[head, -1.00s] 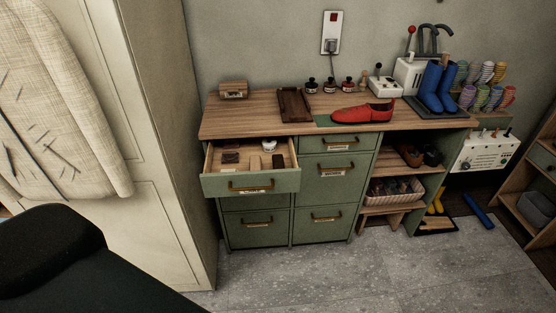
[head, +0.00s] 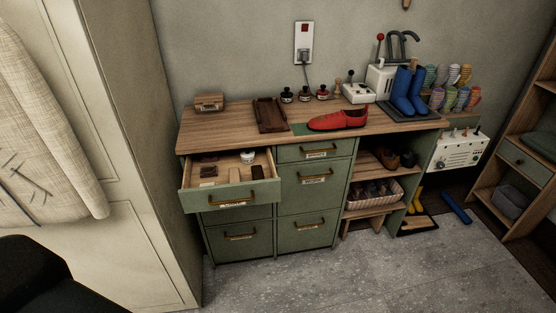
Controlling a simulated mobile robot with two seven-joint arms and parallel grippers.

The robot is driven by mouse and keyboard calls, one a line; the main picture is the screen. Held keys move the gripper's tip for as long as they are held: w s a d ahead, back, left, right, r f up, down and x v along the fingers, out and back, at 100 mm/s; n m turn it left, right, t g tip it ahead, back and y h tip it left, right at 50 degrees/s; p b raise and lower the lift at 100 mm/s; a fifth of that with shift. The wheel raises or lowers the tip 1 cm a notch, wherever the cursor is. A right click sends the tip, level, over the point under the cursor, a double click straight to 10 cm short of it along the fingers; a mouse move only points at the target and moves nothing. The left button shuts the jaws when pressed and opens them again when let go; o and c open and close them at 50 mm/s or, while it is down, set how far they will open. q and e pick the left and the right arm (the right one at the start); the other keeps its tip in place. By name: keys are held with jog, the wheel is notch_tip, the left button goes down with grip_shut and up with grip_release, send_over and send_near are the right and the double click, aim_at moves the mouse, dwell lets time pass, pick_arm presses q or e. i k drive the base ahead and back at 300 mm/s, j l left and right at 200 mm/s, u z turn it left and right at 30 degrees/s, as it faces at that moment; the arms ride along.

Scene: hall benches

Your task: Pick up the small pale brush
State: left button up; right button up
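The open top-left drawer (head: 228,200) of the green cabinet holds several small things. A small pale block-like thing (head: 234,175) lies near the drawer's middle and may be the small pale brush; it is too small to tell for sure. A dark brown block (head: 257,172) lies to its right and a reddish-brown one (head: 208,171) to its left. A white jar (head: 248,157) stands at the back of the drawer. Neither of my grippers is in view.
The wooden cabinet top (head: 225,128) bears a red shoe (head: 338,120), a dark tray (head: 270,115), small bottles and blue boots (head: 408,92). A tall pale cupboard (head: 130,220) stands close on the left. The grey floor (head: 330,285) in front is clear.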

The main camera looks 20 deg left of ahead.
aim_at(234, 173)
jog(key=i+l+u, duration=0.35)
jog(key=i, duration=0.3)
jog(key=i+l+u, duration=0.35)
jog(key=i+l, duration=0.25)
jog(key=i+l+u, duration=0.35)
jog(key=i+l, duration=0.2)
jog(key=l, duration=0.15)
jog(key=k+u, duration=0.1)
jog(key=u, duration=1.4)
jog(key=l+z, duration=0.1)
jog(key=l, duration=0.35)
jog(key=k, duration=0.05)
